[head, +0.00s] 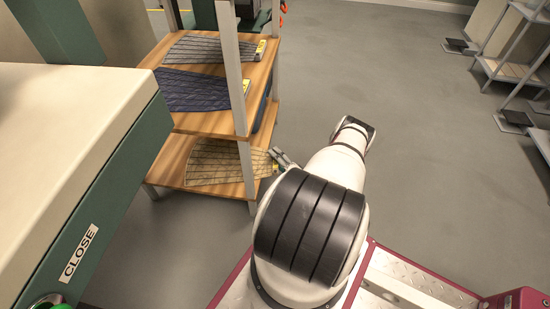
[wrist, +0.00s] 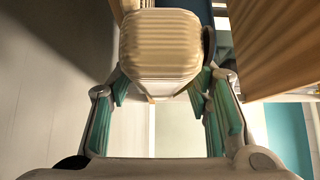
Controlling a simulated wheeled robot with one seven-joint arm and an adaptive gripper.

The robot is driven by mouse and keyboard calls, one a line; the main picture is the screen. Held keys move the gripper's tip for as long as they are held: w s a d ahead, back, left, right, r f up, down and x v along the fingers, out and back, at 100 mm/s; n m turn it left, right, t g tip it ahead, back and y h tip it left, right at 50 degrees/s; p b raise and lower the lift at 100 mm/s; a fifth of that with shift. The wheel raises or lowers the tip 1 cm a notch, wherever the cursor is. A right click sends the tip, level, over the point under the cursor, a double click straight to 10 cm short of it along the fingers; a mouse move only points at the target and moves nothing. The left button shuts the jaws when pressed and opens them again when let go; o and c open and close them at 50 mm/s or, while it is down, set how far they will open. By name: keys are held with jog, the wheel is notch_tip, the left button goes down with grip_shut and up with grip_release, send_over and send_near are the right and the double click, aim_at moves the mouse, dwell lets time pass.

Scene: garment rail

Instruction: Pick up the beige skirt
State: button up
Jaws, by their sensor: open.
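The beige skirt (head: 212,163) lies flat on the lowest visible wooden shelf in the head view, with dark lines across it. Its pleated end shows large at the top centre of the wrist view (wrist: 160,45). My gripper (head: 279,160) is at the right edge of that shelf, beside the skirt's narrow end. In the wrist view my gripper (wrist: 162,88) is open, its teal-padded fingers on either side of the skirt's end. I cannot tell whether they touch it. A shelf post and the shelf above hide part of the skirt.
A shelf post (head: 232,75) stands close to my gripper. A green-and-cream machine (head: 75,135) is at left. Grey floor (head: 400,110) is clear at right.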

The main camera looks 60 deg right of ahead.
jog(key=v, duration=0.7)
jog(key=shift+c, duration=0.2)
